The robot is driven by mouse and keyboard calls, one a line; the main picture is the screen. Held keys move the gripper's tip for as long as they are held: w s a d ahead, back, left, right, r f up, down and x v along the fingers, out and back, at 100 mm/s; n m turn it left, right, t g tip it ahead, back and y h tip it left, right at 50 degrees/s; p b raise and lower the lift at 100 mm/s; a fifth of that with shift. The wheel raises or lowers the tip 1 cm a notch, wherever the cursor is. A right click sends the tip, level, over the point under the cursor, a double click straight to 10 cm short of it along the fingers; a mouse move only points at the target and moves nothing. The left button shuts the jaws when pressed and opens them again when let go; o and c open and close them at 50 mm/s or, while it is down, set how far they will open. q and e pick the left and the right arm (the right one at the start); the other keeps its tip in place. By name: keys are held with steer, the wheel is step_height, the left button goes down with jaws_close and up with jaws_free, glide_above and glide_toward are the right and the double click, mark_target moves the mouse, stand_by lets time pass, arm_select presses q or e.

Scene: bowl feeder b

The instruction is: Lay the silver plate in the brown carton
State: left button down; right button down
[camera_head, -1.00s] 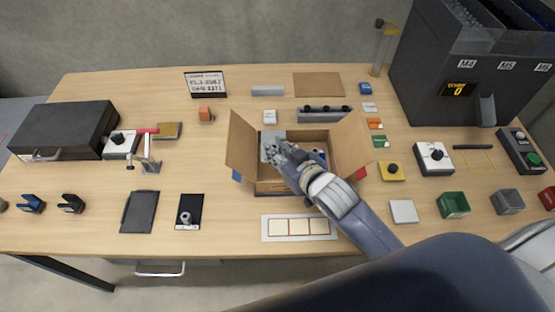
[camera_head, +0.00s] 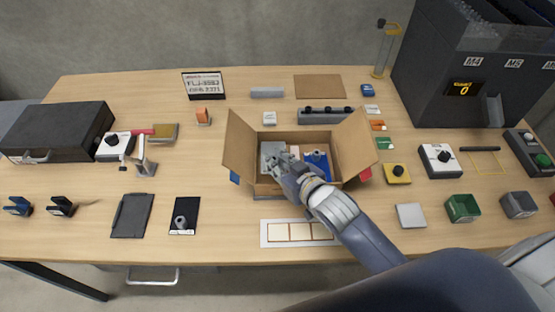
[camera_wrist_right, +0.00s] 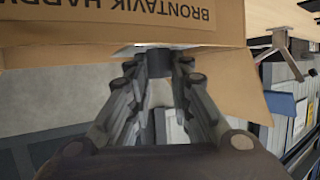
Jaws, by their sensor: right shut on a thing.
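The brown carton (camera_head: 262,187) stands open at the middle of the table with its side flaps spread. My right gripper (camera_head: 276,163) reaches over its near side and is shut on the silver plate (camera_head: 271,150), at the left part of the opening. The plate is partly hidden by the fingers. I cannot tell whether it touches the carton floor. In the right wrist view the fingers (camera_wrist_right: 160,62) are close beneath the carton's printed wall (camera_wrist_right: 120,12). My left gripper is not in view.
A blue item (camera_head: 318,161) lies in the carton's right part. A white card with several framed squares (camera_head: 298,233) lies in front of it.

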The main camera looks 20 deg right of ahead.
steer(key=c, duration=1.4)
jaws_free()
steer(key=shift+f, duration=0.1)
steer(key=shift+c, duration=0.2)
steer(key=shift+s+r, duration=0.1)
steer(key=shift+r, duration=0.65)
steer(key=b+v, duration=0.1)
steer(key=v, duration=1)
steer(key=shift+s, duration=0.4)
steer(key=shift+d, duration=0.15)
